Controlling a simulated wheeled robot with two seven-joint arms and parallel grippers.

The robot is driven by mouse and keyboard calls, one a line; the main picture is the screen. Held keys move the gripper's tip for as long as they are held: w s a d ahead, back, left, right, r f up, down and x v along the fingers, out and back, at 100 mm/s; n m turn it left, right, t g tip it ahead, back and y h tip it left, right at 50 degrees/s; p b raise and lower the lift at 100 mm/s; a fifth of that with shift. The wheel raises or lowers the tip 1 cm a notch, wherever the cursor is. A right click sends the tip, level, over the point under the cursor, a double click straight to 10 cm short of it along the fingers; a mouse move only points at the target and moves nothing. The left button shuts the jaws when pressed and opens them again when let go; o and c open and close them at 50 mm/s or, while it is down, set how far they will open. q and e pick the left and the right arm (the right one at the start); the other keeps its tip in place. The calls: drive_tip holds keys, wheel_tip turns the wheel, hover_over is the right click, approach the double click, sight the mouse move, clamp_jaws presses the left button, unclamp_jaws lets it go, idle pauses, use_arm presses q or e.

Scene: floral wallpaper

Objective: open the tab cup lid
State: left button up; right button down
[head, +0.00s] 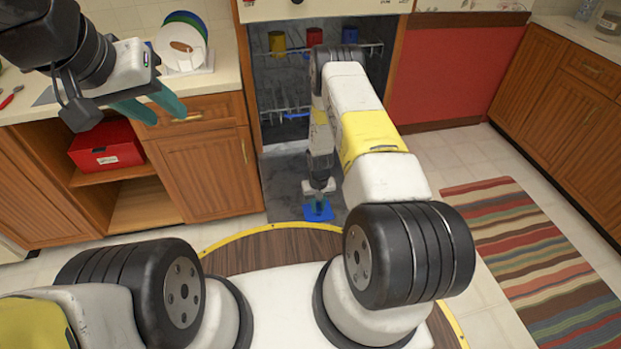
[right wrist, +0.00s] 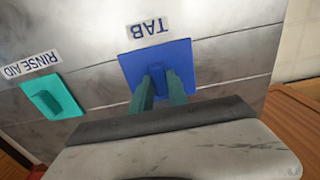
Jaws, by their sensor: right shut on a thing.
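The tab cup lid (right wrist: 155,58) is a blue square plate below the TAB label on the grey inner face of the dishwasher door (head: 283,190). In the head view the lid (head: 318,213) is on the lowered door, partly covered by my right gripper (head: 318,197). In the right wrist view the green fingers of my right gripper (right wrist: 160,86) are shut on the raised handle of the blue lid. The lid looks flat against the panel. My left gripper (head: 165,113) is open and empty in front of the left counter.
A teal rinse aid lid (right wrist: 56,98) sits beside the tab lid. Coloured cups (head: 315,38) stand in the dishwasher rack. A red box (head: 106,146) sits on a shelf at left, and a striped rug (head: 530,260) lies right.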

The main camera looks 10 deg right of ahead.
idle(0.3)
drive_tip(key=a, duration=1)
drive_tip(key=shift+s+a, duration=0.1)
drive_tip(key=shift+s, duration=0.1)
drive_tip(key=c, duration=1.3)
unclamp_jaws()
drive_tip(key=shift+r, duration=3.9)
